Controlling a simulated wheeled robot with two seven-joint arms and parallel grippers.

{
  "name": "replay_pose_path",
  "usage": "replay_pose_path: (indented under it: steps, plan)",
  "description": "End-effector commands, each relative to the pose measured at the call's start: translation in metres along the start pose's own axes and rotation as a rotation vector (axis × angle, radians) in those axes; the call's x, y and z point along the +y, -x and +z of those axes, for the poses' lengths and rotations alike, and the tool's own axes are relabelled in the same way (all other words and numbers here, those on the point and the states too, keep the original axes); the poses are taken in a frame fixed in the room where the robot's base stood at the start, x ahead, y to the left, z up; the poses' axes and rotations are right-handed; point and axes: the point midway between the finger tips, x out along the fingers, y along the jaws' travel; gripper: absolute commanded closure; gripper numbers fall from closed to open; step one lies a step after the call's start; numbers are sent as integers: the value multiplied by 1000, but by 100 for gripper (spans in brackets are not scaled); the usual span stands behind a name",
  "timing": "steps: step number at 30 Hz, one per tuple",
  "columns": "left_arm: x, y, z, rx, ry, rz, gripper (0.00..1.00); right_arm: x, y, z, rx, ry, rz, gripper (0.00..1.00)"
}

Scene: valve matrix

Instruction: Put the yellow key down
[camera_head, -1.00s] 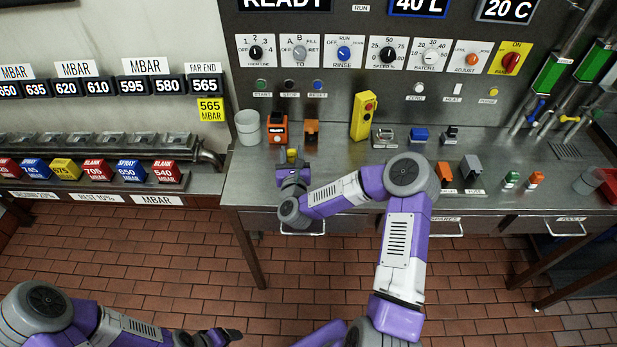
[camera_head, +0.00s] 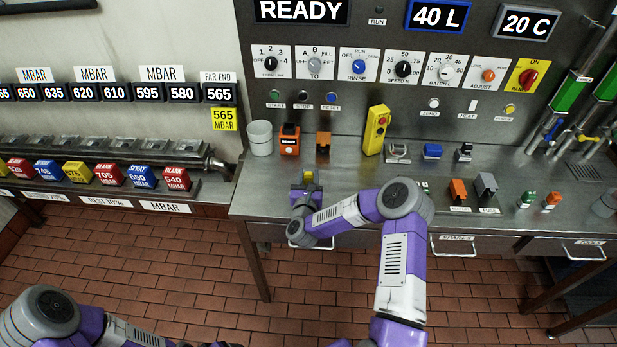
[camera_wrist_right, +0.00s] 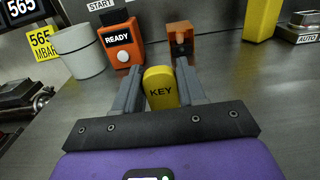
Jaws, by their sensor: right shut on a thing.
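The yellow key (camera_wrist_right: 160,88), marked KEY, is between the two fingers of my right gripper (camera_wrist_right: 155,85) in the right wrist view. The gripper is shut on it. In the head view my right gripper (camera_head: 307,184) is over the steel bench near its front edge, with a small part of the key (camera_head: 308,176) showing. I cannot tell whether the key touches the bench top. My left arm (camera_head: 75,318) shows at the bottom left, and its fingers are not clearly visible.
An orange READY box (camera_head: 289,140), an orange-brown block (camera_head: 323,143) and a grey cup (camera_head: 260,138) stand behind the gripper. A yellow pendant (camera_head: 376,130) stands to the right. Bare steel bench (camera_head: 262,185) lies around the gripper.

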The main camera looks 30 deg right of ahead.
Motion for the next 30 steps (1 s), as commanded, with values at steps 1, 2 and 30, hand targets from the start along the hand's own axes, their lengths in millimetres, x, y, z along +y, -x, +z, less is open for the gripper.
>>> replay_pose_path:
  steps: [1, 2, 30]
  plan:
    - [0, 0, 0, 0, 0, 0, 23, 0, 0, 1, -1, 0, 0, 89]
    - [0, 0, 0, 0, 0, 0, 23, 0, 0, 1, -1, 0, 0, 89]
    - [0, 1, 0, 0, 0, 0, 23, 1, 22, 1, 4, 0, 3, 35]
